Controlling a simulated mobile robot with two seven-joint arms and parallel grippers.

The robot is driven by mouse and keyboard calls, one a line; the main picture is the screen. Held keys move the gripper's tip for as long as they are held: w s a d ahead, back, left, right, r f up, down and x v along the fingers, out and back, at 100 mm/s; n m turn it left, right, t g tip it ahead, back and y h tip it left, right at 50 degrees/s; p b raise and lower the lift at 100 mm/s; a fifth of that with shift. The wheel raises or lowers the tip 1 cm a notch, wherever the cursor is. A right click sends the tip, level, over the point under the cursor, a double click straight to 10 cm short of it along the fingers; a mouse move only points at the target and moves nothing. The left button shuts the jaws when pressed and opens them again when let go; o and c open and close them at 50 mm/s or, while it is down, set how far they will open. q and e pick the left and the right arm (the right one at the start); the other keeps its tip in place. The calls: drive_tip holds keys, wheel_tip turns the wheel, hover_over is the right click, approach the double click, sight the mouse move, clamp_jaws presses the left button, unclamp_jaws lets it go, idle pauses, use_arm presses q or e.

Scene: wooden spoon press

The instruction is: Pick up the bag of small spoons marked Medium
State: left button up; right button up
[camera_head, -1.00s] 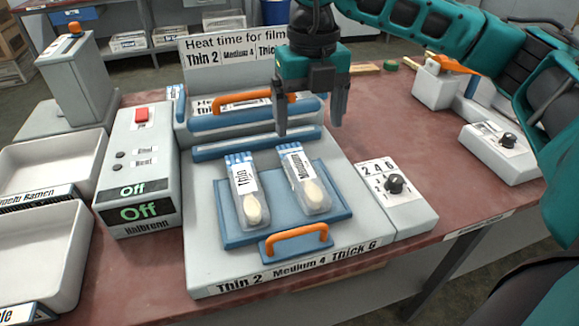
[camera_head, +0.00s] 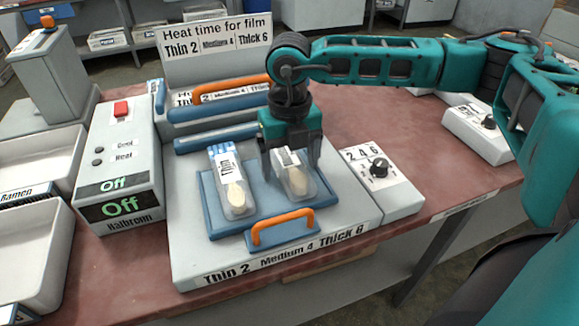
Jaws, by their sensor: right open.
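The bag of small spoons marked Medium (camera_head: 297,182) lies on the blue tray plate of the press, on the right side. It is a clear bag with a pale spoon inside, and its label is now mostly hidden by my gripper. My right gripper (camera_head: 292,168) is open, pointing down over the upper part of this bag, with its fingers on either side of it. I cannot tell whether the fingers touch the bag. A similar bag marked Thin (camera_head: 233,187) lies to its left on the same blue plate (camera_head: 262,212). My left gripper is not in view.
An orange handle (camera_head: 282,226) stands at the plate's front edge. Behind are the press's blue bars and another orange handle (camera_head: 230,87). A dial box (camera_head: 380,178) stands at the right, and a control box showing Off (camera_head: 122,165) at the left. White trays (camera_head: 40,255) sit farther left.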

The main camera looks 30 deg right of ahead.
drive_tip(key=c, duration=1.1)
drive_tip(key=shift+c, duration=0.2)
